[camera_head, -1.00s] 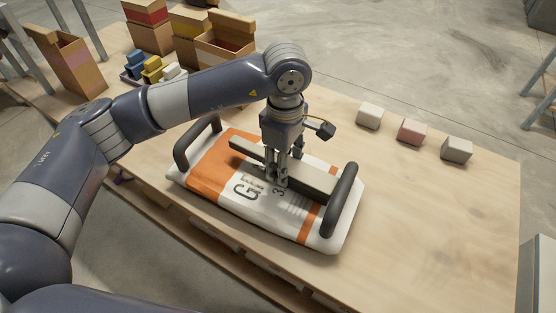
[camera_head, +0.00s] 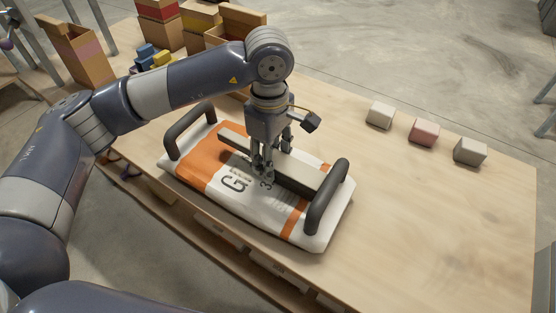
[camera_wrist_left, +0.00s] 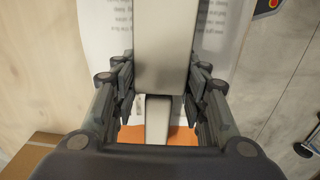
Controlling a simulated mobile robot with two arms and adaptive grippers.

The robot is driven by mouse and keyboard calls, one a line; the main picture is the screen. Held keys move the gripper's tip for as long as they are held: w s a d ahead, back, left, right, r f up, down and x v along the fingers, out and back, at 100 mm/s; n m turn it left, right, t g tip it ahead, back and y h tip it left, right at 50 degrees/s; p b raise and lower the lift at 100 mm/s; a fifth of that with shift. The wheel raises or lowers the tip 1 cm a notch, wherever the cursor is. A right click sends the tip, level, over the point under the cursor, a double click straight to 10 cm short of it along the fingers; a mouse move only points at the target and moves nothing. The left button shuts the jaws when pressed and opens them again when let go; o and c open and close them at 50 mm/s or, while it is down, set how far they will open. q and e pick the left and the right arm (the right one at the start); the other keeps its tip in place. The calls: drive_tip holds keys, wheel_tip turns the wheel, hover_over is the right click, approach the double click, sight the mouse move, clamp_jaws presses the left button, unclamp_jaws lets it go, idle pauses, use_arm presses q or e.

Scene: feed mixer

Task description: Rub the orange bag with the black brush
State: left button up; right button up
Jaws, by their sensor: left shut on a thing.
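The bag (camera_head: 201,158), white with orange bands and dark print, lies flat on the table, with a dark upright handle near each end. A long grey bar with a darker side, which looks like the brush (camera_head: 299,173), lies lengthwise along the top of the bag between the handles. My left gripper (camera_head: 263,176) points down and is shut on the bar near its middle. In the left wrist view the bar (camera_wrist_left: 165,45) runs between the fingers, with the bag's orange band (camera_wrist_left: 183,136) below. Bristles and the exact contact are hidden. My right gripper is not in view.
Open cardboard boxes (camera_head: 80,52) and small coloured blocks (camera_head: 148,55) sit at the upper left.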

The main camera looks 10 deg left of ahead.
sight(239, 141)
use_arm(q)
drive_tip(key=shift+w+a+f+b, duration=0.1)
drive_tip(key=shift+w+a+b, duration=0.1)
drive_tip(key=shift+a, duration=0.3)
drive_tip(key=shift+w+a+b, duration=0.15)
drive_tip(key=shift+w+a, duration=0.05)
drive_tip(key=shift+a, duration=0.3)
drive_tip(key=shift+w+a+b, duration=0.25)
drive_tip(key=shift+a+b, duration=0.05)
drive_tip(key=shift+a, duration=0.65)
drive_tip(key=shift+w+a+b, duration=0.2)
drive_tip(key=shift+a+b, duration=0.15)
drive_tip(key=shift+w+a+f+b, duration=0.1)
drive_tip(key=shift+a+b, duration=0.1)
drive_tip(key=shift+a, duration=0.2)
drive_tip(key=shift+w+a+b, duration=0.1)
drive_tip(key=shift+a+b, duration=0.05)
drive_tip(key=shift+a, duration=0.25)
drive_tip(key=shift+w+a, duration=0.2)
drive_tip(key=shift+a, duration=0.5)
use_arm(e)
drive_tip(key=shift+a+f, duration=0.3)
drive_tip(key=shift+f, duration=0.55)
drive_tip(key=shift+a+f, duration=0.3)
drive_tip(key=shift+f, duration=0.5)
